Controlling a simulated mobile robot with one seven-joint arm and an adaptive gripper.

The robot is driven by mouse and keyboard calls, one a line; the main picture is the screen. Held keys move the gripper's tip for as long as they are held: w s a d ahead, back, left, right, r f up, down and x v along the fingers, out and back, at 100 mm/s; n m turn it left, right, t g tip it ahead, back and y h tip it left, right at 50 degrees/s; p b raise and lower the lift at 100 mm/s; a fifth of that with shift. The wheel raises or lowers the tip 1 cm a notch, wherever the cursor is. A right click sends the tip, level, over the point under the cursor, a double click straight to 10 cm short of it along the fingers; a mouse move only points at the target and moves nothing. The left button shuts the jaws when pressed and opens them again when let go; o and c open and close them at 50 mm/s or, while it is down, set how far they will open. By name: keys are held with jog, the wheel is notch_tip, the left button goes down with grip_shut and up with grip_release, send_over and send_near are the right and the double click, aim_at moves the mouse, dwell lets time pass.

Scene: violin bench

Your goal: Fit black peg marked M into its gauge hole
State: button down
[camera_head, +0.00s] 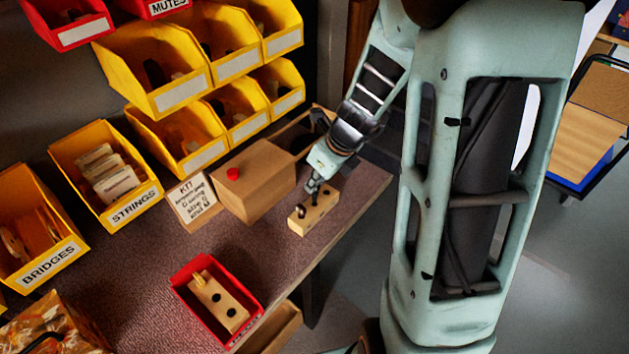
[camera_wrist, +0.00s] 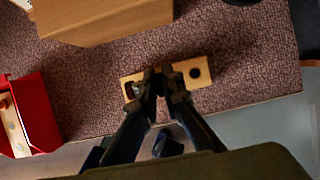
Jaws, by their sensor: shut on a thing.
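A light wooden gauge block (camera_head: 326,208) lies near the table's edge, beyond the red tray. In the wrist view the block (camera_wrist: 205,70) shows a dark round hole at its right end and a partly hidden opening at its left end. My gripper (camera_head: 311,188) is directly over the block. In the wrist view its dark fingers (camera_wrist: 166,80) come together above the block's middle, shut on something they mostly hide. I cannot make out the black peg or its M mark, nor whether it is in a hole.
A wooden box (camera_head: 257,180) with a red knob stands just behind the block, beside a written card (camera_head: 193,201). A red tray (camera_head: 180,285) in front holds another holed wooden piece (camera_head: 222,305). Yellow bins (camera_head: 105,178) line the back. The table's edge is close to the block.

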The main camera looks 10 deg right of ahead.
aim_at(316, 191)
jog(key=shift+f+b, duration=1.75)
jog(key=shift+f, duration=0.45)
jog(key=c, duration=2)
grip_release()
jog(key=shift+r, duration=0.15)
jog(key=v, duration=1.1)
jog(key=shift+s+d+r, duration=0.15)
jog(key=shift+r, duration=0.2)
